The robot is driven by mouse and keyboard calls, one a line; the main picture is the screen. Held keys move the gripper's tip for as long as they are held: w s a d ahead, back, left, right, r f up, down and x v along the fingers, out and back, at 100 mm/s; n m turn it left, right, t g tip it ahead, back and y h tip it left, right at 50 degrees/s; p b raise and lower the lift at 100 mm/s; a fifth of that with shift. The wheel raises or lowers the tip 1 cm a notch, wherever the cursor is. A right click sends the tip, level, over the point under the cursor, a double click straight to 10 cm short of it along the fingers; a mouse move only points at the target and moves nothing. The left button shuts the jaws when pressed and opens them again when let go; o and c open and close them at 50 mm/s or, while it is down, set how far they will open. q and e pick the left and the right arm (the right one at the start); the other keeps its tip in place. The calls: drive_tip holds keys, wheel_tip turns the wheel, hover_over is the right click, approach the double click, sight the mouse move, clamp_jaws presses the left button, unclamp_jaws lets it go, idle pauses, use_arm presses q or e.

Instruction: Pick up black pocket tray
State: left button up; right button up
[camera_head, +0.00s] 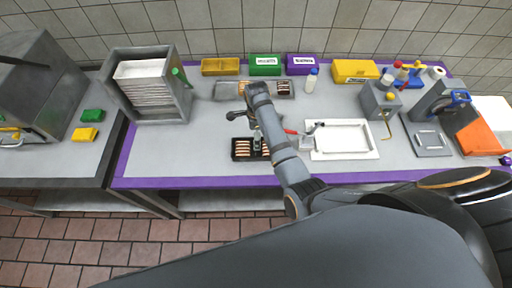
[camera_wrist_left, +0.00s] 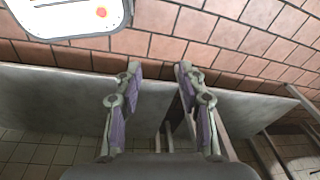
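The black pocket tray (camera_head: 243,159) lies on the grey table, left of the white tray, with brown and cream rounded items in its pockets. My right arm reaches over the table from the right, and its gripper (camera_head: 258,145) points down over the middle of the black tray. The gripper hides part of the tray, and its fingers are too small to tell whether they are open or touch it. My left gripper (camera_wrist_left: 158,88) shows only in the left wrist view. Its two purple-padded fingers stand apart with nothing between them.
A white tray (camera_head: 343,154) lies right of the black tray. A box of white sheets (camera_head: 150,118) stands at the left. Yellow, green (camera_head: 265,72) and purple (camera_head: 300,71) bins line the back. The table's purple front edge (camera_head: 200,182) is near the tray.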

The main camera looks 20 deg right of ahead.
drive_tip(key=f, duration=0.3)
drive_tip(key=shift+s+f, duration=0.3)
drive_tip(key=shift+s, duration=0.1)
drive_tip(key=shift+w+f, duration=0.2)
drive_tip(key=shift+f, duration=0.05)
wheel_tip(320, 180, down, 2)
drive_tip(key=shift+a, duration=0.1)
wheel_tip(320, 180, down, 3)
drive_tip(key=b, duration=0.3)
drive_tip(key=shift+s+a+f, duration=0.1)
drive_tip(key=shift+s+f, duration=0.05)
drive_tip(key=shift+f, duration=0.1)
use_arm(q)
drive_tip(key=s+f, duration=0.2)
drive_tip(key=f, duration=0.1)
drive_tip(key=shift+s+f, duration=0.1)
drive_tip(key=shift+s, duration=0.05)
use_arm(e)
drive_tip(key=shift+r, duration=0.2)
drive_tip(key=c, duration=0.9)
